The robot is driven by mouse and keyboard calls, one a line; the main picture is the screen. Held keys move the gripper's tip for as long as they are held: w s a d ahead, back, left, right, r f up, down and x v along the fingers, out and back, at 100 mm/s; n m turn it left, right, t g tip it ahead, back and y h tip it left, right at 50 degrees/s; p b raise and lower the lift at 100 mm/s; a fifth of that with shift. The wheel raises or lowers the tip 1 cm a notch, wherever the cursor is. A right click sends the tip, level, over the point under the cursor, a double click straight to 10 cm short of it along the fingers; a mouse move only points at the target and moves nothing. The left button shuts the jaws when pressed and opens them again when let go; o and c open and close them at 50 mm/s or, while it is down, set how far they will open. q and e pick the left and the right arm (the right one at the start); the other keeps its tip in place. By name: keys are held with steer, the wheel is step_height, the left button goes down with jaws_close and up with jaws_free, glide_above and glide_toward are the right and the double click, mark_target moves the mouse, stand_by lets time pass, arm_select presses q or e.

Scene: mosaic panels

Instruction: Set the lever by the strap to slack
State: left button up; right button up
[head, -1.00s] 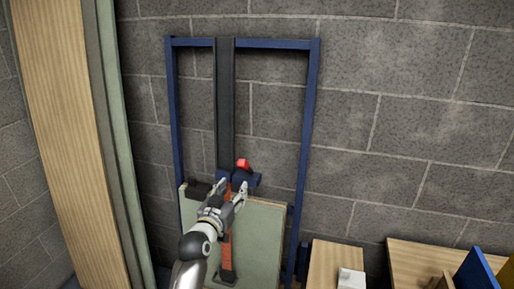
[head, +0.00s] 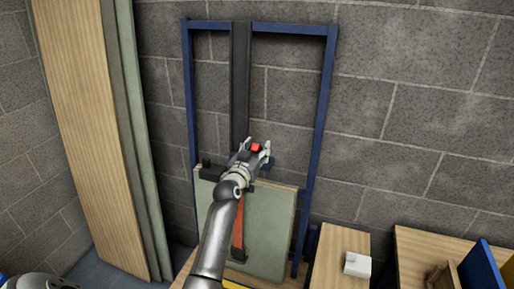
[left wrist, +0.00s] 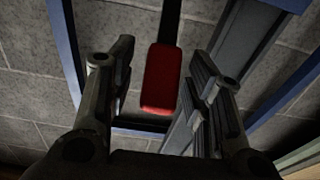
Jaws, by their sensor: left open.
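The red lever (head: 256,147) sits at the blue block (head: 267,164) on the dark upright of the frame, just above the top of the orange strap (head: 238,228). My left gripper (head: 257,149) is at the lever, with its fingers open. In the left wrist view the red lever (left wrist: 161,80) lies between the two open fingers (left wrist: 161,85), with a visible gap on both sides. The strap runs down the front of a pale green panel (head: 270,225). My left arm hides part of the strap and block. My right gripper is not in view.
A blue metal frame (head: 319,130) stands against the grey block wall. Tall boards (head: 85,120) lean at the left. A wooden box top (head: 337,258) with a small white block (head: 357,265) and a wooden table (head: 415,250) are at the lower right.

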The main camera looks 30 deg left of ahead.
arm_select(q)
steer(key=shift+w, duration=0.15)
jaws_close()
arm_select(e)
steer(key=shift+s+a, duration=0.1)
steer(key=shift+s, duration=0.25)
arm_select(q)
steer(key=shift+a, duration=0.15)
